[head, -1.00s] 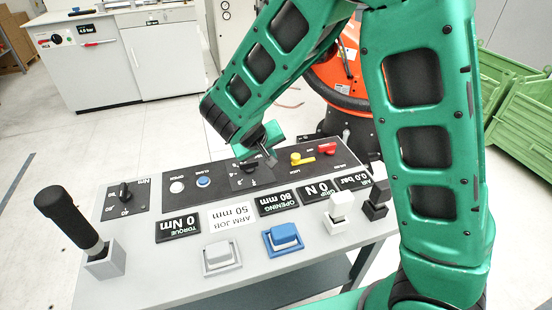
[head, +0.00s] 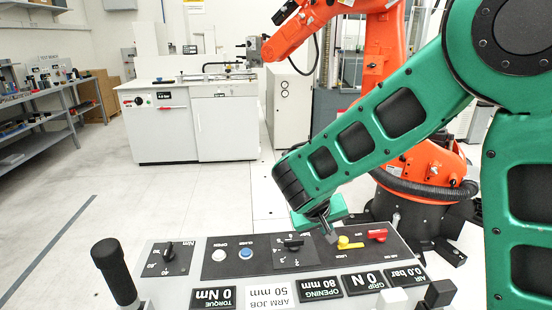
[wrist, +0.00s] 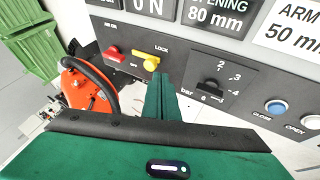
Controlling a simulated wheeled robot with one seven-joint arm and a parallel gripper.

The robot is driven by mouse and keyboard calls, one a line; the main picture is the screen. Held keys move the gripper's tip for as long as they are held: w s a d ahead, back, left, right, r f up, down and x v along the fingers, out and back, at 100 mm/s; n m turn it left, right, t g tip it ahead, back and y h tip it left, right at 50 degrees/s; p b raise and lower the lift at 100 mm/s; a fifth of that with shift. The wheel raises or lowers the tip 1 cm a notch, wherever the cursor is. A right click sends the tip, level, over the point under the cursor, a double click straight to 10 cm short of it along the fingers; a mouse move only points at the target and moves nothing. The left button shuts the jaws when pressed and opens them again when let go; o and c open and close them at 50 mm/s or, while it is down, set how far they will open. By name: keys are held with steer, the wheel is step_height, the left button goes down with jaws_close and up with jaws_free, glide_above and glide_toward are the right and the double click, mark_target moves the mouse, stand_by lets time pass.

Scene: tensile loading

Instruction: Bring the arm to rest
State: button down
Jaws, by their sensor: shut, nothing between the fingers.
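My green arm reaches in from the right in the head view. My gripper (head: 331,236) is over the back part of the control panel (head: 188,262), near the yellow lock lever (head: 350,243) and right of the black bar selector knob (head: 292,241). In the wrist view my gripper's green fingers (wrist: 161,98) are together, with nothing between them. They appear in front of the panel, between the yellow lock lever (wrist: 146,60) and the selector knob (wrist: 209,86). I cannot tell how far the fingertips are from the panel.
The panel also carries a red lever (head: 377,235), a blue button (head: 246,253), a black joystick (head: 113,270) and displays reading 0 Nm, 80 mm, 0 N and 0.0 bar. An orange robot (head: 420,165) stands behind my arm. A white cabinet (head: 228,126) is farther back. Floor at left is clear.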

steer(key=s+d+r+m+g+y, duration=0.1)
steer(key=s+d+r+m+g, duration=0.1)
steer(key=s+d, duration=0.55)
steer(key=s+d+r+m+g, duration=0.2)
steer(key=s+d+r, duration=0.15)
steer(key=d, duration=0.65)
steer(key=s+d+m+y, duration=0.1)
steer(key=s+d, duration=0.2)
steer(key=s, duration=0.6)
steer(key=s+d+r+m+g+y, duration=0.1)
steer(key=s+d+m+y, duration=0.1)
steer(key=s, duration=0.8)
steer(key=shift+s+d+r+y, duration=0.15)
steer(key=shift+s+d+y, duration=0.15)
steer(key=shift+d, duration=0.1)
steer(key=shift+w+f, duration=0.25)
steer(key=shift+w, duration=0.35)
